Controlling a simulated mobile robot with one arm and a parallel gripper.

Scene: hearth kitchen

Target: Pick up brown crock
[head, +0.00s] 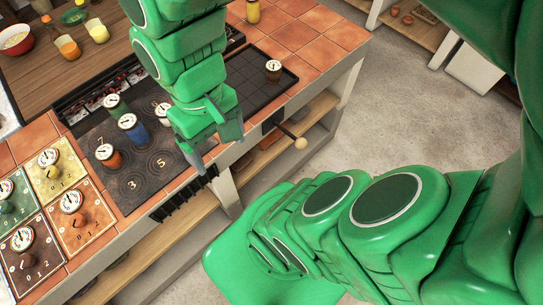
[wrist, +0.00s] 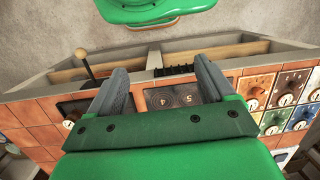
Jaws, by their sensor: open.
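A small brown-looking crock with a white dial on top (head: 273,70) stands upright on the black gridded tray (head: 252,88), right of my gripper. In the wrist view a white dial top (wrist: 68,124) shows at the left, probably this crock. Another white-topped pot (head: 163,110) is partly hidden behind my gripper, and its colour is unclear. An orange-brown crock (head: 109,155), a blue crock (head: 133,128) and a green crock (head: 115,105) stand on the dark hob (head: 150,188). My gripper (head: 212,142) is open and empty above the counter's front edge, apart from the crocks.
Green, yellow, orange and brown dial panels (head: 73,215) lie left of the hob. A wooden-ball handle (head: 300,143) sticks out from the counter front. A yellow jar (head: 253,12) stands at the back. A wooden board (head: 60,72) holds glasses and a bowl (head: 15,40).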

